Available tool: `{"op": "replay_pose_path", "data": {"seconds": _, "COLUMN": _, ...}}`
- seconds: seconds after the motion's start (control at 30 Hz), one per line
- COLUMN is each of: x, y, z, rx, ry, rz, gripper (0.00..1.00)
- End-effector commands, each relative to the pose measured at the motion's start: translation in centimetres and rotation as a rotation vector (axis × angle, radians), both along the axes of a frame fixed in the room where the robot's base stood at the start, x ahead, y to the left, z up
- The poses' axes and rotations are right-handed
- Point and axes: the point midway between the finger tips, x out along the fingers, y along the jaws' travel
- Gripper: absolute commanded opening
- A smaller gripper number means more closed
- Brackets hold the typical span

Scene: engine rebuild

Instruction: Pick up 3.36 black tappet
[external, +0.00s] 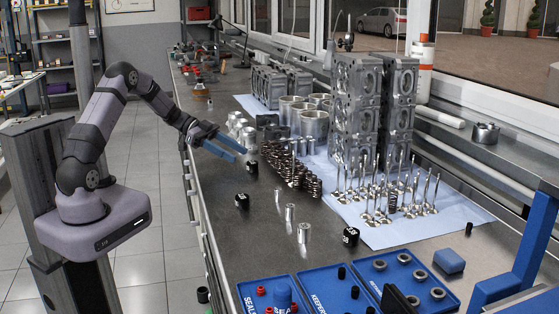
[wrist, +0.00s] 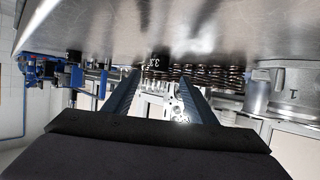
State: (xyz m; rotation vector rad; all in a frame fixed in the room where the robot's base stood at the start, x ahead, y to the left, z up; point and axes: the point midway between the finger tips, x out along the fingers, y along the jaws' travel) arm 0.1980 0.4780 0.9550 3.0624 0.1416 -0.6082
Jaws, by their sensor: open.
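Several short black tappets with white markings stand on the metal bench: one near my gripper (external: 252,167), one nearer the bench's left edge (external: 242,201), and one by the blue trays (external: 350,236). Their numbers are too small to read in the external view. In the wrist view a black tappet (wrist: 158,62) shows white marks that look like "3.3", the rest unclear. I cannot tell which external one it is. My gripper (external: 238,154) is open and empty, its blue fingers above the bench's left side. In the wrist view the tappet appears between and beyond the fingertips (wrist: 160,76).
Silver cylinders (external: 290,212) stand in the middle of the bench. Coil springs (external: 300,175) and valves (external: 385,195) stand behind and right. Blue trays (external: 325,290) fill the near end. Bare bench lies around the left tappets. The wrist view appears upside down.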

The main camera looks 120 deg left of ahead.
Motion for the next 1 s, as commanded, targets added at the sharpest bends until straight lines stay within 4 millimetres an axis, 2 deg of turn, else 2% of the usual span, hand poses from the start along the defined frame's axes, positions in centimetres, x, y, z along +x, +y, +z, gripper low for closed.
{"op": "replay_pose_path", "data": {"seconds": 0.27, "x": 1.0, "y": 0.0, "z": -0.3, "rx": -0.004, "ry": 0.0, "rz": -0.001, "gripper": 0.51}}
{"op": "replay_pose_path", "data": {"seconds": 0.7, "x": 5.2, "y": 0.2, "z": -1.9, "rx": -0.003, "ry": 0.001, "rz": -0.001, "gripper": 0.51}}
{"op": "replay_pose_path", "data": {"seconds": 0.97, "x": 5.4, "y": 0.3, "z": -2.2, "rx": -0.001, "ry": 0.0, "rz": 0.0, "gripper": 0.51}}
{"op": "replay_pose_path", "data": {"seconds": 1.0, "x": 5.4, "y": 0.3, "z": -2.2, "rx": -0.001, "ry": 0.0, "rz": 0.0, "gripper": 0.49}}
